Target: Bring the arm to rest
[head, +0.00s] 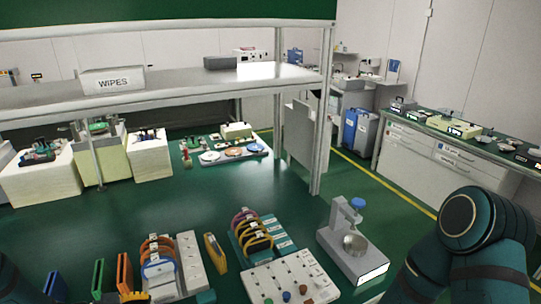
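My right arm (478,240) shows as a dark teal bent link at the lower right, beside the small bench instrument. Its gripper is outside the picture. A dark teal piece at the lower left corner looks like part of my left arm (8,282). I see no fingers of the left gripper. Whether either gripper holds anything is hidden.
Green bench (180,215) is clear in the middle. Near its front stand colored-ring racks (190,262), a white block with knobs (290,278) and an instrument with a blue knob (352,250). A grey shelf (200,88) on posts crosses above. A side counter (425,150) is at right.

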